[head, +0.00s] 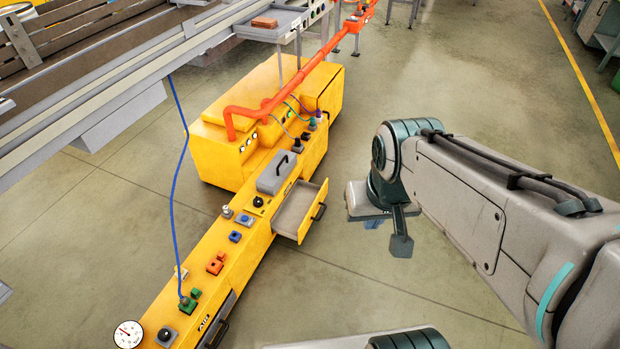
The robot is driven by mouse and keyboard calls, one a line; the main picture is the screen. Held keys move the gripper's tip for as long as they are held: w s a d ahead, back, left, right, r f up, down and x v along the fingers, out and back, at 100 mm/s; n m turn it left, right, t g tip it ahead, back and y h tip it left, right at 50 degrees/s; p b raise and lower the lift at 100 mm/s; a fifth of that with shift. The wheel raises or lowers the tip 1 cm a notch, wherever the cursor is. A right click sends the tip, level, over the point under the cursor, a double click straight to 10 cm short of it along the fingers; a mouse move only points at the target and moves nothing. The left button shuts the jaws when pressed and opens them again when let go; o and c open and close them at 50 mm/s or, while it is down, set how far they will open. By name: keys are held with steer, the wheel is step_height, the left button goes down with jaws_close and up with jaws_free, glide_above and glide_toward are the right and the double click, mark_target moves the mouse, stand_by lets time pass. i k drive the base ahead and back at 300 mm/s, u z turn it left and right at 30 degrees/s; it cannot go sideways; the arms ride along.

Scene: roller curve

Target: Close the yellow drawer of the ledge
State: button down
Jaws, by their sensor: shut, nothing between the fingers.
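The yellow ledge (262,228) is a long, low unit running from the lower left up to a larger yellow block. Its yellow drawer (297,209) is pulled out towards the right. The grey inside shows and looks empty, and a dark handle (319,211) is on its front. My gripper (402,245) is shut and empty, to the right of the drawer front and apart from it. The tips show as a small dark piece below my wrist.
A grey case (279,172) with a handle and several buttons stand on the ledge top. A second dark handle (217,333) is low on its near end. A blue cable (173,180) hangs at left. An orange pipe (325,52) runs above. The floor (335,265) right of the drawer is clear.

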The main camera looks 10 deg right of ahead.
mark_target(296, 215)
steer(key=z, duration=0.15)
steer(key=i, duration=1.1)
steer(key=u, duration=0.35)
